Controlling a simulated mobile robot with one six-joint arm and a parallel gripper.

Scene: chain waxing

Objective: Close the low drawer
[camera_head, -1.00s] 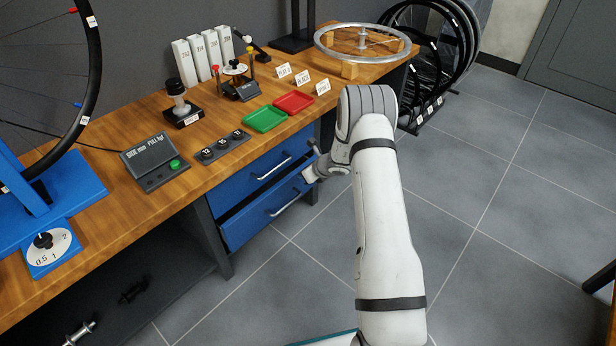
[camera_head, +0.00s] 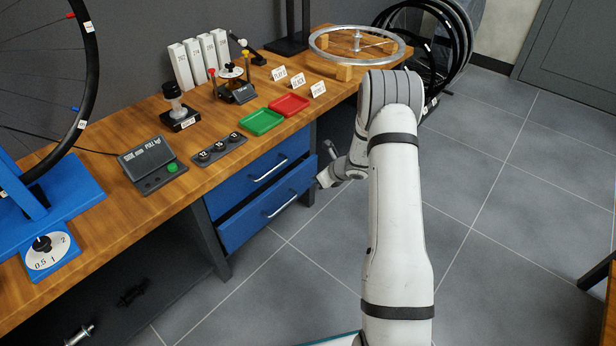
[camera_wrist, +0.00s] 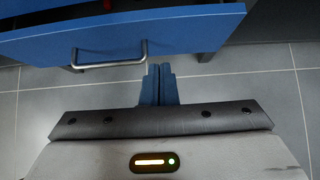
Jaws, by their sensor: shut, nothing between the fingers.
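The low drawer (camera_head: 243,225) is the lower of two blue drawers under the workbench. It stands pulled out a little, with a dark gap above its front. Its silver bar handle (camera_head: 282,205) also shows in the wrist view (camera_wrist: 108,64). There the blue drawer front (camera_wrist: 195,32) runs across the top, with part of the drawer's inside above it. My gripper (camera_head: 322,180) is off the drawer's right end in the head view. In the wrist view its fingers (camera_wrist: 160,70) are shut together and empty, just below the handle's right end. I cannot tell whether they touch it.
The upper blue drawer (camera_head: 236,177) looks shut. The wooden workbench (camera_head: 215,168) overhangs the drawers and carries a green tray (camera_head: 262,122), a red tray (camera_head: 289,105) and a wheel rim (camera_head: 340,57). The tiled floor (camera_head: 500,215) to the right is clear.

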